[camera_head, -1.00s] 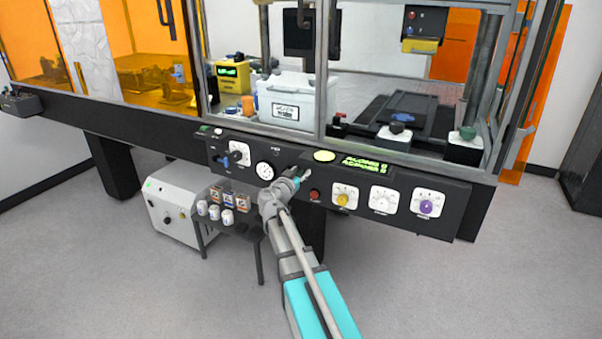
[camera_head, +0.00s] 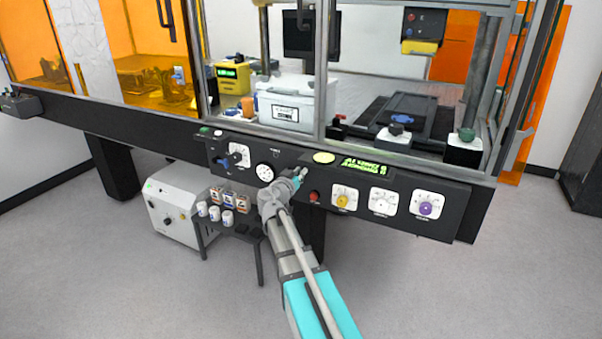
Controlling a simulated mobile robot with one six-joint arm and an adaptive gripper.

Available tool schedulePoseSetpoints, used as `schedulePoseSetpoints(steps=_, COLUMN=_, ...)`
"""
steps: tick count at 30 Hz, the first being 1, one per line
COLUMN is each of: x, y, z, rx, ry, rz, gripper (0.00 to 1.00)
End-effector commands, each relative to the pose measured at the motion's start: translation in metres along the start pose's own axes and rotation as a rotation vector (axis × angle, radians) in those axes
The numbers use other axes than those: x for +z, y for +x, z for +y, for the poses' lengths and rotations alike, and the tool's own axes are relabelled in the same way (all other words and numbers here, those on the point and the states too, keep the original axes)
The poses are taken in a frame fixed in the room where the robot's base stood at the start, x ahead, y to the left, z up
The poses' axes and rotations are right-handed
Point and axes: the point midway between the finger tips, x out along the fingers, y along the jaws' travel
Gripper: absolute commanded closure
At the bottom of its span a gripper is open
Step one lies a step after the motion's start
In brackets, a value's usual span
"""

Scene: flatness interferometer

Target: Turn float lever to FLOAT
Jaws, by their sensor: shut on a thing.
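My gripper (camera_head: 298,178) is at the front of the dark control panel (camera_head: 283,188), between the round white gauge and the red button. It is shut on a small part at the panel, which fits the float lever. My fingers and wrist hide most of that part, so its angle and any FLOAT marking cannot be read. The green display (camera_head: 364,166) on the panel shows two lines of text too blurred to read.
Left of my gripper are the round gauge (camera_head: 264,172), a black selector (camera_head: 237,155) and a blue handle (camera_head: 222,164). To the right are a red button (camera_head: 314,196), a yellow knob (camera_head: 343,199) and a purple knob (camera_head: 425,208). A small shelf (camera_head: 240,229) with jars stands below.

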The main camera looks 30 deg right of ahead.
Motion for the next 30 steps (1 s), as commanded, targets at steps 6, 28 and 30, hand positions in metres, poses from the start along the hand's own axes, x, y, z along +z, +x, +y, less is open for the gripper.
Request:
schedulePoseSetpoints(steps=6, x=-0.01, y=-0.001, z=-0.005, rx=-0.005, ry=-0.147, rz=0.0, gripper=1.0)
schedulePoseSetpoints(steps=28, x=-0.036, y=-0.002, z=-0.033, rx=-0.007, ry=-0.829, rz=0.003, gripper=1.0)
schedulePoseSetpoints(steps=30, x=-0.038, y=-0.002, z=-0.036, rx=-0.008, ry=-0.896, rz=0.003, gripper=1.0)
